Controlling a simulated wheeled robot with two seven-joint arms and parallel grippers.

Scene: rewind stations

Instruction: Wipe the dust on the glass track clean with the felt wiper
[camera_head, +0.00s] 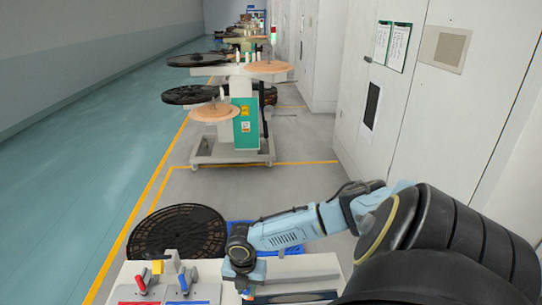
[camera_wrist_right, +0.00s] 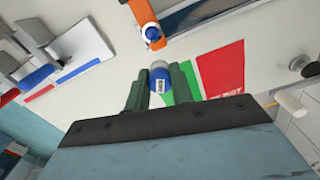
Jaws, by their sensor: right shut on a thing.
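My right gripper (camera_head: 245,290) is low over the white station top in the head view. In the right wrist view its two green fingers (camera_wrist_right: 160,90) are shut on a blue, round-topped thing with a pale label, which I take for the felt wiper (camera_wrist_right: 160,78). Its lower end is hidden. The glass track (camera_head: 290,297) appears as a dark strip beside the gripper, partly cut off. It also shows at the top of the right wrist view (camera_wrist_right: 210,12), apart from the held thing. I cannot make out dust. My left gripper is not in view.
An orange part with a blue knob (camera_wrist_right: 151,33) stands close to the fingers. Red-handled (camera_head: 140,284) and blue-handled (camera_head: 184,283) clamps are on the station's left. A black perforated disc (camera_head: 178,232) lies behind it. White cabinets (camera_head: 410,95) line the right.

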